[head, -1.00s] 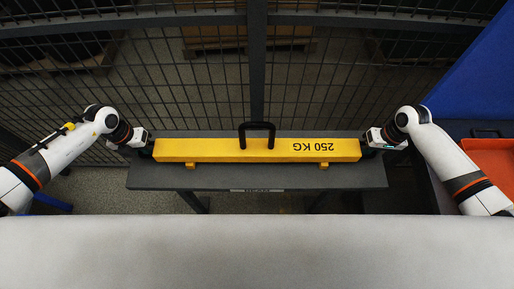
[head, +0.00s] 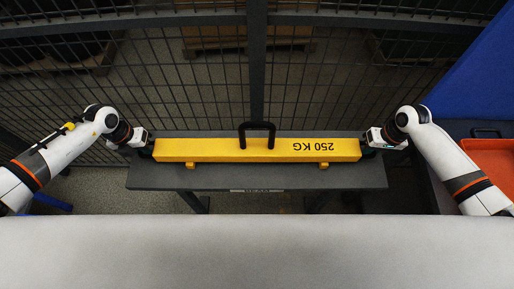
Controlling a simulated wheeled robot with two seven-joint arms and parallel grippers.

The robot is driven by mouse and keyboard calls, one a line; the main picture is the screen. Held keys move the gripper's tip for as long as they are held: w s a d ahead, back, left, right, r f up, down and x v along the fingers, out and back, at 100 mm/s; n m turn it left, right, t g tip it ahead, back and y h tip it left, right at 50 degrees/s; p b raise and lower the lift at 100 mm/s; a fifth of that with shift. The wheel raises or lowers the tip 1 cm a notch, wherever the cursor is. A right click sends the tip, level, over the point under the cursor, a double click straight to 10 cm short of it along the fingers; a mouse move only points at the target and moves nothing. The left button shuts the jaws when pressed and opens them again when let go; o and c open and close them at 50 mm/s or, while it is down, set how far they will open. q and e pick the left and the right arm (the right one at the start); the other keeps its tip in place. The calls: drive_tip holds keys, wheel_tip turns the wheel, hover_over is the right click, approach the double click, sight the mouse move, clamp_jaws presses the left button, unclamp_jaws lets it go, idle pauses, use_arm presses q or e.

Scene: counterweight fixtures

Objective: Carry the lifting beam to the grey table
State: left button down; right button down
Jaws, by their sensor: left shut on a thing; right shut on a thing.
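The lifting beam (head: 215,150) is a long yellow bar marked "250 KG", upside down in the picture, with a black loop handle on its middle and small yellow feet below. It lies level along the dark grey table (head: 257,180), over its top; I cannot tell whether its feet touch the surface. My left gripper (head: 150,148) is shut on the beam's left end. My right gripper (head: 366,147) is shut on its right end. The fingertips are partly hidden in dark shadow at both ends.
A wire mesh fence (head: 190,85) with a dark post stands close behind the table. At the right are a blue panel (head: 470,75) and an orange bin (head: 490,158). A blue object (head: 50,201) is low at the left.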

use_arm(q)
drive_tip(key=shift+w+r, duration=0.1)
drive_tip(key=shift+r, duration=0.1)
use_arm(e)
drive_tip(key=shift+w+d+r, duration=0.1)
drive_tip(key=shift+r, duration=0.15)
